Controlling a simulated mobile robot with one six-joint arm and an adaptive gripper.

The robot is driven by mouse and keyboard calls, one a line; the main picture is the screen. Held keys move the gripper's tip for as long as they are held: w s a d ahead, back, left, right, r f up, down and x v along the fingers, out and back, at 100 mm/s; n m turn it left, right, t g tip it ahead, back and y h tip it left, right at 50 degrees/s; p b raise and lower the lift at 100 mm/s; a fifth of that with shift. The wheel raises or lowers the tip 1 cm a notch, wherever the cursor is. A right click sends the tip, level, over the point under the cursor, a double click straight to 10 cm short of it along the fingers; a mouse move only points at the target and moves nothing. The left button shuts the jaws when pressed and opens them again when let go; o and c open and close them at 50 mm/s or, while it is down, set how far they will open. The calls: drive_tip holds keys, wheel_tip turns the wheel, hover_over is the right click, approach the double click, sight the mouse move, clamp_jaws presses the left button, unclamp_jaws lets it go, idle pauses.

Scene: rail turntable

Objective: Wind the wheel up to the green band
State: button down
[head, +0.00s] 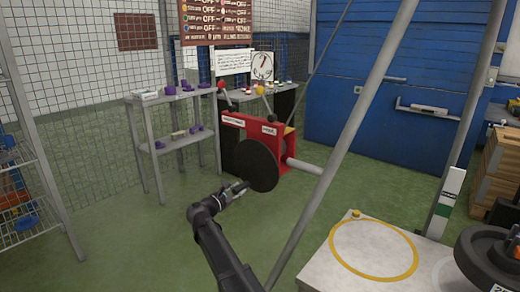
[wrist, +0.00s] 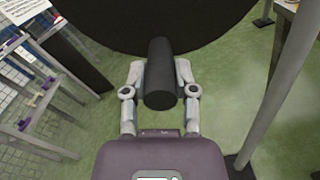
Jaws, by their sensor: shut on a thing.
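The wheel is a black disc (head: 258,165) on the front of a red housing (head: 288,150) in the head view. In the wrist view the disc (wrist: 150,22) fills the top. A black cylindrical handle (wrist: 160,80) sticks out from it towards my camera. My gripper (head: 238,188) is at the disc's lower left edge in the head view. In the wrist view my gripper (wrist: 160,72) is shut on the handle, one finger on each side. A white upright post (head: 452,188) with a green band (head: 443,211) stands at the right.
A grey shelf (head: 170,96) with purple items stands left of the housing. A slanted grey pole (head: 335,150) crosses in front. A pale platform (head: 330,268) with a yellow ring (head: 374,277) and a dark round part (head: 492,255) is at lower right.

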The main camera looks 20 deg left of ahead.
drive_tip(key=shift+w+a+r, duration=0.15)
drive_tip(key=shift+w+a, duration=0.1)
drive_tip(key=shift+a, duration=0.15)
drive_tip(key=shift+m, duration=0.3)
drive_tip(key=shift+w+a+r+m+p, duration=0.25)
drive_tip(key=shift+a+r+m+p, duration=0.25)
drive_tip(key=shift+m, duration=0.35)
drive_tip(key=shift+w+a+r+m+p, duration=0.25)
drive_tip(key=shift+a+m, duration=0.3)
drive_tip(key=shift+m, duration=0.3)
drive_tip(key=shift+s, duration=0.1)
drive_tip(key=shift+r, duration=0.1)
drive_tip(key=shift+w+a+r+m+p, duration=0.2)
drive_tip(key=shift+a+r+m+p, duration=0.3)
drive_tip(key=shift+m, duration=0.4)
drive_tip(key=shift+w+a+r+m+p, duration=0.15)
drive_tip(key=shift+a+r+m+p, duration=0.15)
drive_tip(key=shift+r+m+p, duration=0.45)
drive_tip(key=shift+f+m, duration=0.15)
drive_tip(key=shift+m, duration=0.1)
drive_tip(key=shift+c, duration=1)
unclamp_jaws()
drive_tip(key=shift+d+f, duration=0.1)
